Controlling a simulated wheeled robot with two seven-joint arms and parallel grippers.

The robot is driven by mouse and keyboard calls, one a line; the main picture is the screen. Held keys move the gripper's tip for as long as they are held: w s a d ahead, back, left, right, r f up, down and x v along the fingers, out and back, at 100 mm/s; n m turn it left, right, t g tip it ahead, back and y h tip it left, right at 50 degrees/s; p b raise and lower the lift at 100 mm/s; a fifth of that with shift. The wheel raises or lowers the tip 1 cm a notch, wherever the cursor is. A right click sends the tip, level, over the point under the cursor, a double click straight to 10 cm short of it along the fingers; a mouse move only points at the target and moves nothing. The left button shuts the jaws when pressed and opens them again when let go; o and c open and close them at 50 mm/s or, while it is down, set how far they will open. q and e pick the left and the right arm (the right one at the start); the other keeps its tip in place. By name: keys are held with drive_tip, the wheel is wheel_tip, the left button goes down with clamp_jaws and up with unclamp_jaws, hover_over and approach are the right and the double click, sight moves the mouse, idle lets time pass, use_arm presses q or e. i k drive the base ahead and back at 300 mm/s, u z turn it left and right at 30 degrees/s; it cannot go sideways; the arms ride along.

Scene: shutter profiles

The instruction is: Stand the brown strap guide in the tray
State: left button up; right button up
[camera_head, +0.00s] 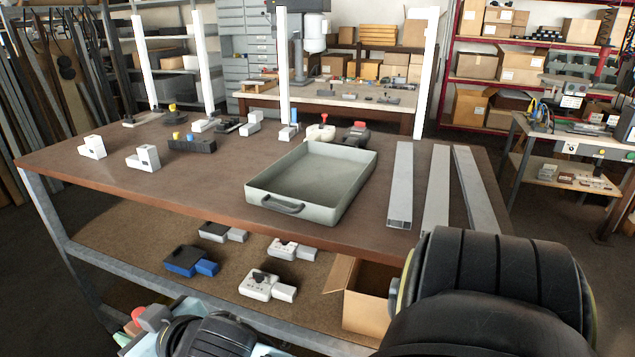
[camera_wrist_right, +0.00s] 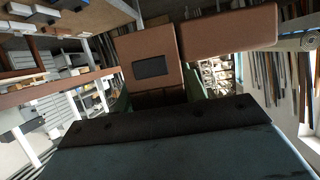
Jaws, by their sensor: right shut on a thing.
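The grey-green tray (camera_head: 318,185) stands empty and open on the brown workbench, its handle toward me. The brown strap guide (camera_wrist_right: 142,48) shows large in the right wrist view. It has a block with a dark rectangular recess and a second brown block (camera_wrist_right: 228,30) to its right. My right gripper (camera_wrist_right: 165,98) is shut on it, though its fingertips are mostly hidden. In the head view the black right arm fills the lower right corner; its jaws and the guide do not show there. My left gripper's jaws are out of view.
Long grey profiles (camera_head: 400,185) lie on the bench right of the tray. Small white parts (camera_head: 146,158) and a black block (camera_head: 192,145) lie to its left. White posts (camera_head: 283,66) rise behind it. The lower shelf (camera_head: 130,235) holds several parts and a cardboard box (camera_head: 367,312).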

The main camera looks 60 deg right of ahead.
sight(325, 184)
drive_tip(key=z, duration=1.4)
